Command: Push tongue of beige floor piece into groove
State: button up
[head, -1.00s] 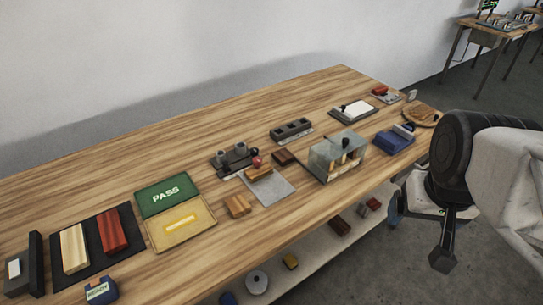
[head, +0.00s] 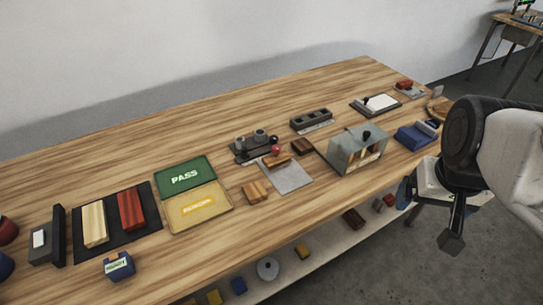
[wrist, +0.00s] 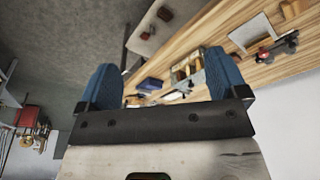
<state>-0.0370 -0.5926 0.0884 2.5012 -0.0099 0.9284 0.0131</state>
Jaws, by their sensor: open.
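A beige floor piece (head: 95,224) lies on a black mat (head: 148,222) at the left of the bench in the head view. A red floor piece (head: 131,209) lies beside it on the right, with a narrow strip of mat between them. The tongue and groove are too small to make out. My gripper (head: 452,241) hangs off the bench's right front side, far from both pieces. In the wrist view my gripper (wrist: 161,76) has its two blue fingers wide apart with nothing held between them. The floor pieces cannot be made out in the wrist view.
A dark grey stand (head: 47,240) is left of the mat, and a blue READY box (head: 119,265) is in front. A green PASS panel (head: 183,177) and yellow tray (head: 199,208) lie to the right. A glass-sided box (head: 357,150) stands farther right. The back of the bench is clear.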

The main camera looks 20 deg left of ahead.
jog(key=w+a+f+n, duration=0.2)
jog(key=w+a, duration=0.6)
jog(key=n+g, duration=0.2)
jog(key=n, duration=0.4)
send_over(254, 190)
jog(key=f, duration=1.6)
jog(key=shift+w+d+f, duration=0.1)
jog(key=shift+d, duration=0.2)
jog(key=shift+a+f, duration=0.2)
jog(key=shift+a, duration=0.15)
jog(key=shift+f, duration=0.1)
jog(key=shift+f, duration=1.2)
jog(key=shift+f, duration=0.1)
